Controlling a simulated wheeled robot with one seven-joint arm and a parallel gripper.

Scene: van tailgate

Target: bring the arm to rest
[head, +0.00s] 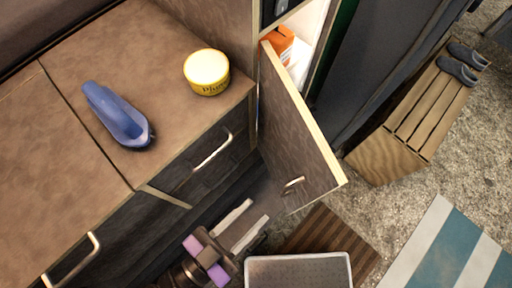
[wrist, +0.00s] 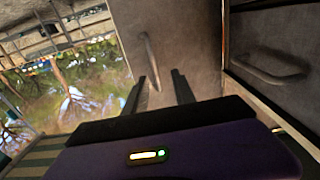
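My gripper (head: 243,225) is at the bottom middle of the head view, low in front of the drawers and just left of the open cabinet door (head: 298,135). Its two pale fingers are apart with nothing between them. In the wrist view my gripper (wrist: 161,82) shows as two dark, spread fingers. They point toward the door panel (wrist: 185,35) and its upright handle (wrist: 150,60). I cannot tell the exact gap between fingertips and door; no contact is clear.
An orange item (head: 279,42) is inside the open cabinet. A grey tray (head: 298,272) lies close right of my gripper. A slatted bench (head: 415,110) with grey shoes (head: 458,72) stands right.

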